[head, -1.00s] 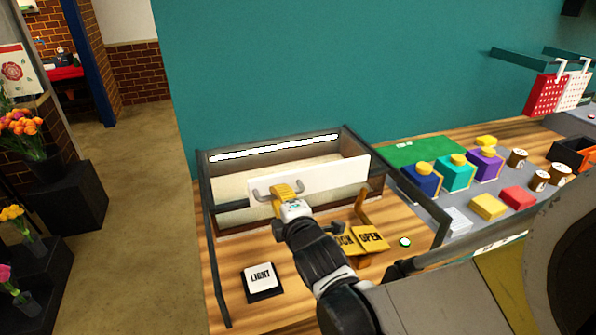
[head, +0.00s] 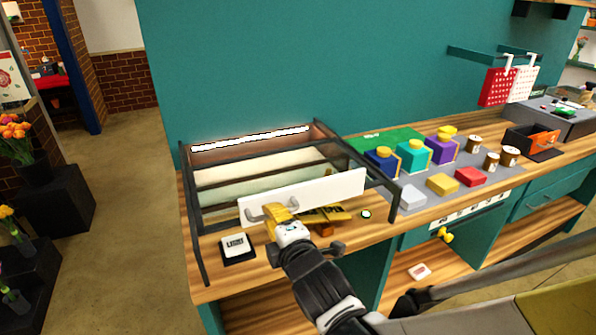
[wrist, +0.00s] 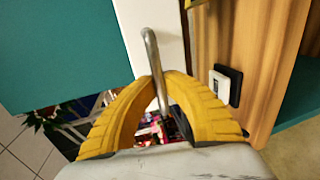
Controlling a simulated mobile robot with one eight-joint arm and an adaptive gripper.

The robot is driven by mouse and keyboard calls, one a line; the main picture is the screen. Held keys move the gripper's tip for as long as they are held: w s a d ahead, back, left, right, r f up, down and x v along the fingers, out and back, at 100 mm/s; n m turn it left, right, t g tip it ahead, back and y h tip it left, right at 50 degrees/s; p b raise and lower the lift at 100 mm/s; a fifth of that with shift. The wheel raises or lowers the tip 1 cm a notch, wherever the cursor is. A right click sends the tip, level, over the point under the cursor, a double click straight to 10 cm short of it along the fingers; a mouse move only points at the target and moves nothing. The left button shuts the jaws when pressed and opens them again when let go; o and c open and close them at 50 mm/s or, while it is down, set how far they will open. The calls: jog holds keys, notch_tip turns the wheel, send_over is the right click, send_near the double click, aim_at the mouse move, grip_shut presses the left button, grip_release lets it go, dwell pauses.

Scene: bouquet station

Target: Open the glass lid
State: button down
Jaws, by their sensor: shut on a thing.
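The glass lid is a dark-framed case top whose clear pane is hard to make out. Its white front bar (head: 335,190) carries a grey metal handle (head: 252,213). My gripper (head: 278,218) is shut on the handle near the left part of the bar. In the wrist view, the yellow fingers of my gripper (wrist: 165,82) close around the handle (wrist: 151,48), beside the white bar (wrist: 155,25). The bar stands over the front of the case and partly hides the yellow sign (head: 335,212) behind it.
A LIGHT button (head: 237,247) sits on the wooden counter at left front. Blue (head: 381,165), teal (head: 412,155) and purple (head: 442,147) boxes stand on a grey mat at right. A lit strip (head: 250,138) runs along the case's back. Floor at left is open.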

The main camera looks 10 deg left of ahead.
jog(key=c, duration=1.5)
grip_release()
jog(key=shift+o, duration=0.2)
jog(key=v, duration=1.2)
